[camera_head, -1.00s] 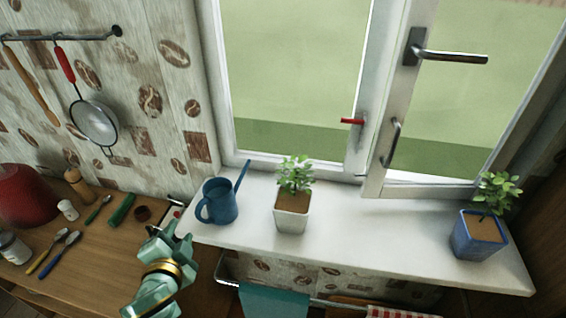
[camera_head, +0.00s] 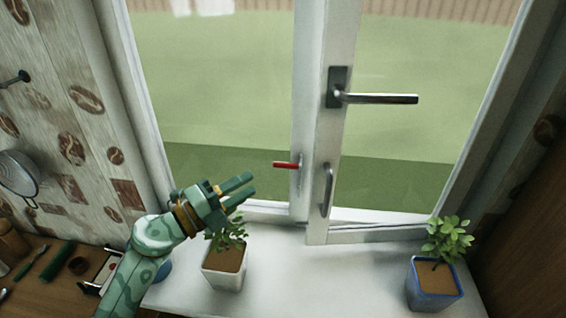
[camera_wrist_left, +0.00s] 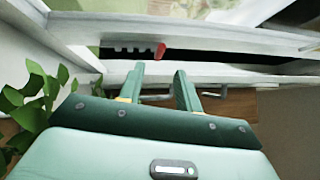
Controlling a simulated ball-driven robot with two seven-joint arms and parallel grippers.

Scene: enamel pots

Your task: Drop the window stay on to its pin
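The window stay shows as a red-tipped piece (camera_head: 286,165) against the left window post in the head view. In the left wrist view its red end (camera_wrist_left: 160,50) joins a pale bar with notches or holes, just beyond my fingertips. The pin cannot be made out. My left gripper (camera_head: 246,186) is above the sill, to the left of the stay and slightly lower in the picture. Its two fingers are apart with nothing between them, as the left wrist view (camera_wrist_left: 160,78) also shows. My right gripper is not in view.
A white-potted plant (camera_head: 225,268) stands under my left gripper, its leaves close to it. A blue-potted plant (camera_head: 436,283) stands at the right of the sill (camera_head: 320,280). The window sash carries a black lever handle (camera_head: 375,98) and a grey pull (camera_head: 327,190). The middle sill is clear.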

